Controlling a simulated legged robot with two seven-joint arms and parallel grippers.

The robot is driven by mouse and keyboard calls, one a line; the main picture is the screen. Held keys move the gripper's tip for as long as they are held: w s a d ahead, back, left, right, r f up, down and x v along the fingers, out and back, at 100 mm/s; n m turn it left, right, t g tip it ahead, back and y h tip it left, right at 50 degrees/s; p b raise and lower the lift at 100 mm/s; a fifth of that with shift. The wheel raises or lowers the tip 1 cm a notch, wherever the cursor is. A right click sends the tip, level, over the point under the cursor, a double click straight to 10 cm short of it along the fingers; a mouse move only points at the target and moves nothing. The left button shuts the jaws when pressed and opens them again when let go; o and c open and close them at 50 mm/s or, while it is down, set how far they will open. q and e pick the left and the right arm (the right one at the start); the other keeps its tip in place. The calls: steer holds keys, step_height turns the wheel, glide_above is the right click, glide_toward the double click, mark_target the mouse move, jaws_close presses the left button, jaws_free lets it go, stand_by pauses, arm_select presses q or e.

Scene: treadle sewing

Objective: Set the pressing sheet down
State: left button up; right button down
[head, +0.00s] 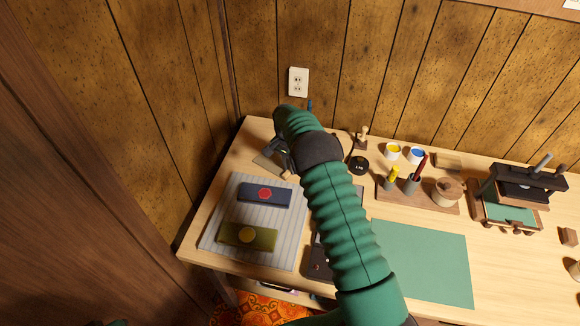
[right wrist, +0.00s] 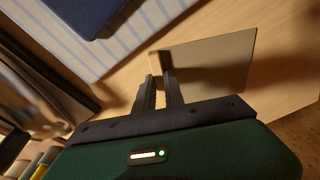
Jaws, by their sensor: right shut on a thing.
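The pressing sheet, a thin flat greyish-tan sheet, shows in the right wrist view (right wrist: 222,62) at my fingertips. In the head view a part of it (head: 266,165) shows over the table's back left corner, beyond the striped cloth. My right gripper (right wrist: 160,80) is shut on one edge of the sheet. In the head view the right gripper (head: 283,160) is partly hidden by my green arm. A shadow lies across the sheet; I cannot tell whether it touches the table.
A green mat (head: 425,260), pen holder block (head: 425,198) and press (head: 520,190) stand to the right. A wood-panelled wall closes the back.

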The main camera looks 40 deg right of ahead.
steer(key=c, duration=1.4)
jaws_free()
steer(key=shift+s+d+f, duration=0.1)
steer(key=shift+d+f, duration=0.2)
steer(key=shift+d, duration=0.15)
arm_select(q)
steer(key=shift+s+d+r, duration=0.1)
steer(key=shift+d, duration=0.4)
arm_select(e)
steer(key=shift+a, duration=0.1)
arm_select(q)
steer(key=shift+a, duration=0.2)
arm_select(e)
steer(key=shift+a, duration=0.15)
